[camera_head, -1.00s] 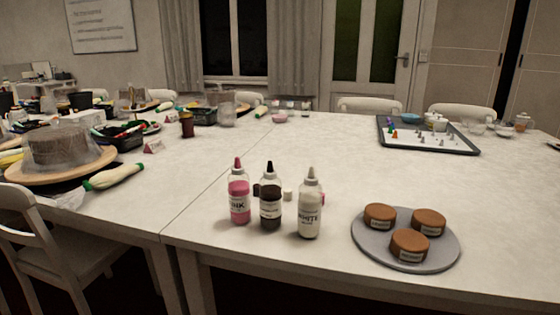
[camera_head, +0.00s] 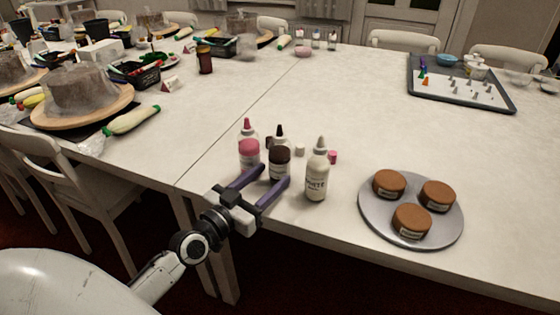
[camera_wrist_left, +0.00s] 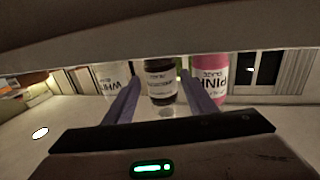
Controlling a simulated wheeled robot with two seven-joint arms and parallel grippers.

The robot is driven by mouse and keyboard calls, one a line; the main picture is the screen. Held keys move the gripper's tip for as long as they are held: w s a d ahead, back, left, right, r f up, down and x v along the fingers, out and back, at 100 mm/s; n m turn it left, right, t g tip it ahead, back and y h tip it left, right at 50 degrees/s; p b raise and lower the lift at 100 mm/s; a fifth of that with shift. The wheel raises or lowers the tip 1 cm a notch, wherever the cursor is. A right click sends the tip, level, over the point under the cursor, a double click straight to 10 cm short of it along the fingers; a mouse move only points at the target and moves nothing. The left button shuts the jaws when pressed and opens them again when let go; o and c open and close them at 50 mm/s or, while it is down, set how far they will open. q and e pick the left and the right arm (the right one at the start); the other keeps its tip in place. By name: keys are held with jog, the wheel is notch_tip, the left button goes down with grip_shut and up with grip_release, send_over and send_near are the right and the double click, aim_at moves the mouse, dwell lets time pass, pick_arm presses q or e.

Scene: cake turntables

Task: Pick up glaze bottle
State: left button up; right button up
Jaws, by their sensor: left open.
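Three glaze bottles stand upright near the table's front edge: pink (camera_head: 249,153), dark brown (camera_head: 280,163) and white (camera_head: 317,178). My left gripper (camera_head: 274,179) is open, its purple fingers reaching over the table edge at the dark bottle's front. In the left wrist view the dark bottle (camera_wrist_left: 160,83) shows between the two spread fingers (camera_wrist_left: 163,98). There the white bottle (camera_wrist_left: 114,79) is left of them and the pink bottle (camera_wrist_left: 208,78) is right. I cannot tell whether the fingers touch the dark bottle. My right gripper is out of view.
A grey plate (camera_head: 374,220) with three brown cakes (camera_head: 411,220) is right of the bottles. A dark tray (camera_head: 491,101) with small pieces lies at the back right. A wrapped cake on a turntable (camera_head: 105,105) stands at left. The table's middle is clear.

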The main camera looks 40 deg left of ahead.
aim_at(273, 151)
pick_arm(q)
jog(key=w, duration=0.5)
jog(key=shift+f, duration=0.2)
jog(key=c, duration=0.5)
jog(key=shift+r, duration=0.1)
